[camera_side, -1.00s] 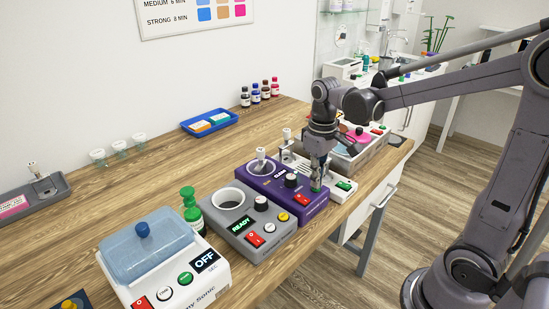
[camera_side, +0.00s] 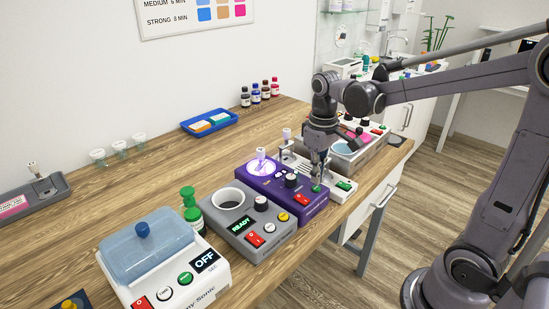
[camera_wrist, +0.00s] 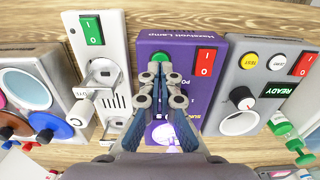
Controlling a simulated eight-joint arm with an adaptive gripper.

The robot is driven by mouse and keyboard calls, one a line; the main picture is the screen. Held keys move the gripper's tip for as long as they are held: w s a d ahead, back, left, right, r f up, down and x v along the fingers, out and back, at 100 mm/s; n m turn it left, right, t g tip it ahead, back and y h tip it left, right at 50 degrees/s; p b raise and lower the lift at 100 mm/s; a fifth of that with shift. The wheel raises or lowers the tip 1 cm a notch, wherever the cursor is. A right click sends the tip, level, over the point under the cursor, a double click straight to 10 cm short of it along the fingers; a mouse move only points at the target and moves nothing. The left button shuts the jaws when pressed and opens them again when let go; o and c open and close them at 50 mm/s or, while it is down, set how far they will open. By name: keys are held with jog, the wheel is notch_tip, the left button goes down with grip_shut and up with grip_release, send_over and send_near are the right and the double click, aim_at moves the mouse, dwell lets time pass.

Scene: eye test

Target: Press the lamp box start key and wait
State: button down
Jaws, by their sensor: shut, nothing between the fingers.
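The purple lamp box (camera_side: 275,196) stands on the wooden bench, between a grey box and a white device. Its round window (camera_side: 261,167) glows bright pinkish white, and the glow also shows in the wrist view (camera_wrist: 174,136). The green start key (camera_wrist: 161,58) is at the box's front, beside a red switch (camera_wrist: 206,62). My gripper (camera_side: 316,181) is shut and empty, its fingertips (camera_wrist: 159,70) close above the start key.
A grey box (camera_side: 250,243) reading READY stands on the left. A white device (camera_side: 345,186) with a green key is close on the right, then a tray of coloured dishes. A blue-lidded box (camera_side: 148,250) reads OFF.

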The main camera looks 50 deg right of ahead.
notch_tip(320, 180, up, 6)
dwell(0.8)
jog(key=s+a+f+t, duration=0.4)
jog(key=s+a+t, duration=0.2)
jog(key=t, duration=0.1)
jog(key=shift+a+f, duration=0.15)
dwell(0.4)
dwell(5.7)
